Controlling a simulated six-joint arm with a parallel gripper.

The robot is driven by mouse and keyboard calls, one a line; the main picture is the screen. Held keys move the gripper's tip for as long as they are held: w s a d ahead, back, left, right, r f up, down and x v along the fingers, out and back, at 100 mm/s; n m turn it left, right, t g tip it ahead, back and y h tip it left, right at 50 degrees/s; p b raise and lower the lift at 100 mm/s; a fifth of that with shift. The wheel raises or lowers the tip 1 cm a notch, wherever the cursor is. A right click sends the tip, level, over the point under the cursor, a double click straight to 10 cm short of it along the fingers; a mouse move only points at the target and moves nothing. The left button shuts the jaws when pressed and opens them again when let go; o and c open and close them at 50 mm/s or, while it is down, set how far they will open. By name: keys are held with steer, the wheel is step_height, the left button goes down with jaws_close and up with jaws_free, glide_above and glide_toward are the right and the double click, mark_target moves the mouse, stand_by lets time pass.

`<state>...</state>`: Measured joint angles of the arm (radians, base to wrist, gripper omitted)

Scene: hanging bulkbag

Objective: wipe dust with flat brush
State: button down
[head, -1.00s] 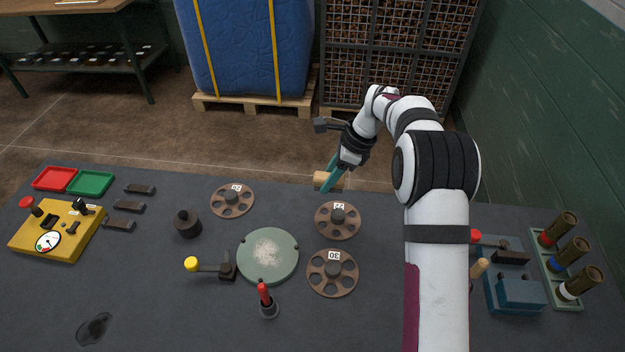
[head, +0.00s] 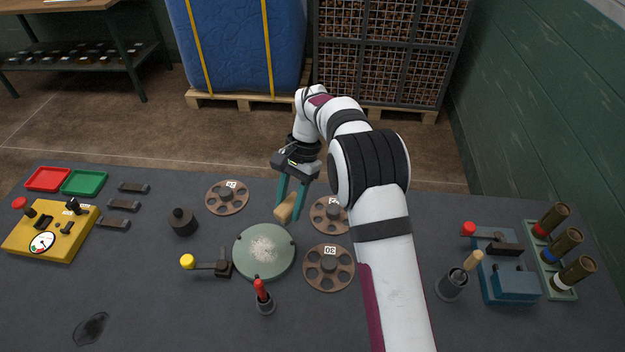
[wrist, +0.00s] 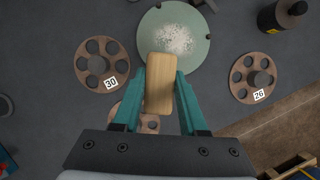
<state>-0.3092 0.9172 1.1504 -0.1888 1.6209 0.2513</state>
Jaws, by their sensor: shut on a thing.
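My gripper (head: 290,205) has teal fingers and is shut on a light wooden block, the flat brush (head: 285,208). The wrist view shows the brush (wrist: 160,84) between the fingertips; its bristles are hidden from above. A round pale green plate (head: 264,262) lies on the dark table with a whitish patch of dust (head: 264,249) at its middle. In the wrist view the brush overlaps the near edge of the plate (wrist: 150,35), with the dust (wrist: 176,38) just beyond it. In the head view the brush is above the plate's far right edge, apparently without touching it.
Brown spoked wheels stand near the plate, one numbered 30 (head: 328,268). A yellow-knobbed lever (head: 208,264) and a red-handled tool in a holder (head: 262,296) stand left and in front. A yellow control box (head: 50,232) is far left; a blue vise (head: 512,283) is right.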

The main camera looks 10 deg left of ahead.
mark_target(244, 257)
steer(key=shift+s+a+f+n+g+h, duration=0.1)
steer(key=shift+s+a+f+n+h, duration=0.25)
steer(key=shift+s+f+n, duration=0.6)
steer(key=shift+s+a+f+n+g+h, duration=0.1)
steer(key=shift+s+a+f+n+h, duration=0.3)
steer(key=shift+f+n, duration=0.95)
steer(key=shift+s+a+f+n+g+h, duration=0.1)
steer(key=shift+s+a+f+n+h, duration=0.2)
steer(key=shift+s+f+n, duration=0.85)
steer(key=shift+w+a+f+m, duration=0.25)
steer(key=shift+w+f+m, duration=0.15)
steer(key=shift+f+m, duration=0.1)
steer(key=shift+a+f, duration=0.15)
steer(key=shift+a, duration=3.25)
steer(key=shift+s+a, duration=0.15)
steer(key=shift+a, duration=0.1)
steer(key=shift+s, duration=0.4)
steer(key=shift+d, duration=3.85)
steer(key=shift+s+d, duration=0.1)
steer(key=shift+s, duration=0.35)
steer(key=shift+a, duration=3.95)
step_height(244, 257, up, 8)
